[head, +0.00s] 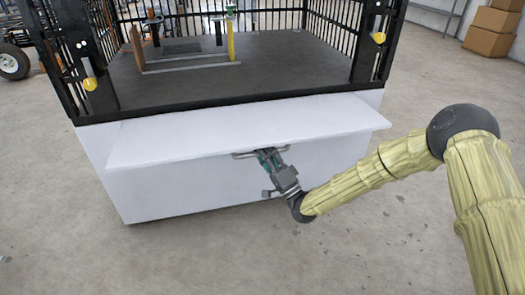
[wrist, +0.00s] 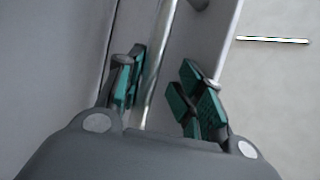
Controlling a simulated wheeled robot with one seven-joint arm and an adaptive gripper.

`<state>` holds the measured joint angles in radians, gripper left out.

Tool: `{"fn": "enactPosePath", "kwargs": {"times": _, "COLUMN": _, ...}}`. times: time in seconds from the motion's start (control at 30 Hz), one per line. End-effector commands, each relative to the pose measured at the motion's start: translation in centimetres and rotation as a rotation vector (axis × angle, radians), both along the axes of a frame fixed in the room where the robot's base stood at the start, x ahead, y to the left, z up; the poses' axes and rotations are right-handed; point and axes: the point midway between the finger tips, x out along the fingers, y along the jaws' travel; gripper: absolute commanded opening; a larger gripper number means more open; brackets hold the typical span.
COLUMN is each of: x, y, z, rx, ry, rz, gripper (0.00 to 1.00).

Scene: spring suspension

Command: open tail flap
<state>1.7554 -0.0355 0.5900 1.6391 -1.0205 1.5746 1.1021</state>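The tail flap (head: 215,123) is the white panel below the cage floor in the head view. It sticks out from the white body, tilted, with its free edge toward me, so it stands partly open. A metal bar handle (head: 240,155) is at that edge; it also shows as a shiny rod in the wrist view (wrist: 155,75). My gripper (head: 268,158) is at the handle. In the wrist view my gripper's teal-padded fingers (wrist: 163,95) are apart, one on each side of the rod. The rod is nearer the left finger, with a visible gap to the right one.
Black barred cage walls rise above the dark cargo floor (head: 285,60), with yellow-knobbed latches (head: 90,84) on the posts. Cardboard boxes (head: 490,35) stand at the far right, and a wheel (head: 12,62) shows at the far left. The concrete floor around the front is clear.

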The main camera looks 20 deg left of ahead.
Motion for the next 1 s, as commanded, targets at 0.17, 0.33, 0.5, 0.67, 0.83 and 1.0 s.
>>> {"fn": "enactPosePath", "kwargs": {"times": 0.17, "x": -1.1, "y": -2.0, "z": -1.6, "rx": -0.003, "ry": 0.003, "rz": 0.001, "gripper": 0.37}}
{"fn": "enactPosePath", "kwargs": {"times": 0.33, "x": -2.4, "y": -4.3, "z": -3.3, "rx": -0.002, "ry": 0.004, "rz": 0.002, "gripper": 0.37}}
{"fn": "enactPosePath", "kwargs": {"times": 0.5, "x": -3.6, "y": -6.4, "z": -4.8, "rx": -0.002, "ry": 0.004, "rz": 0.002, "gripper": 0.37}}
{"fn": "enactPosePath", "kwargs": {"times": 0.67, "x": -4.3, "y": -7.7, "z": -5.7, "rx": -0.002, "ry": 0.003, "rz": 0.003, "gripper": 0.37}}
{"fn": "enactPosePath", "kwargs": {"times": 0.83, "x": -4.7, "y": -8.2, "z": -6.1, "rx": -0.002, "ry": 0.004, "rz": 0.004, "gripper": 0.37}}
{"fn": "enactPosePath", "kwargs": {"times": 1.0, "x": -4.7, "y": -8.3, "z": -6.2, "rx": -0.003, "ry": 0.003, "rz": 0.003, "gripper": 0.37}}
